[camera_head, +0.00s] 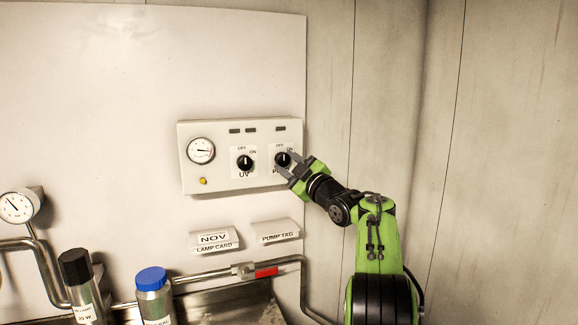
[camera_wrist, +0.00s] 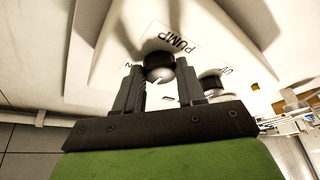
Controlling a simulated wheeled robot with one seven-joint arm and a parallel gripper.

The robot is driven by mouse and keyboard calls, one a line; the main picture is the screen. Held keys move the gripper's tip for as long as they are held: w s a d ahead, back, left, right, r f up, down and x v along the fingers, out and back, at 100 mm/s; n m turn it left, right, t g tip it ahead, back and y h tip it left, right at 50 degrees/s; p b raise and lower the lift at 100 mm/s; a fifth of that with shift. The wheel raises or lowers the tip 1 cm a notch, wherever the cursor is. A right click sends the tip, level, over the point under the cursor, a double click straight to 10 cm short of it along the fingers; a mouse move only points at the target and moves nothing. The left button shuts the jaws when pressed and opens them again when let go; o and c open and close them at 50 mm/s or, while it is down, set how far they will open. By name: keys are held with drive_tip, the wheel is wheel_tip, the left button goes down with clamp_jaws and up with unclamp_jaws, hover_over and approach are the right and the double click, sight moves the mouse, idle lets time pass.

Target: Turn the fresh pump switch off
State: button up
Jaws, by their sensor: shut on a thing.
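The pump switch (camera_head: 283,159) is a round black knob at the right of a white control panel (camera_head: 190,180), with OFF and ON printed around it. In the wrist view the pump knob (camera_wrist: 159,66) sits between my fingertips, beside the printed word PUMP. My gripper (camera_head: 288,168) reaches it from the lower right and is shut on the knob. In the wrist view my gripper (camera_wrist: 160,80) has a dark finger on each side of it. The fingers partly cover the pump label in the head view, and the knob's exact pointer direction is hard to tell.
A UV knob (camera_head: 245,162) sits left of the pump knob, with a gauge (camera_head: 201,151) beyond it. Below are a lamp card (camera_head: 214,240), a pump tag (camera_head: 275,233), a red-handled valve (camera_head: 266,272) and two bottles, one blue-capped (camera_head: 151,279), one black-capped (camera_head: 75,267).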

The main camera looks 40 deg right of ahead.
idle(0.4)
drive_tip(key=o, duration=1.1)
drive_tip(key=shift+c, duration=0.2)
drive_tip(key=b+v, duration=0.6)
drive_tip(key=v, duration=0.9)
drive_tip(key=shift+s, duration=0.35)
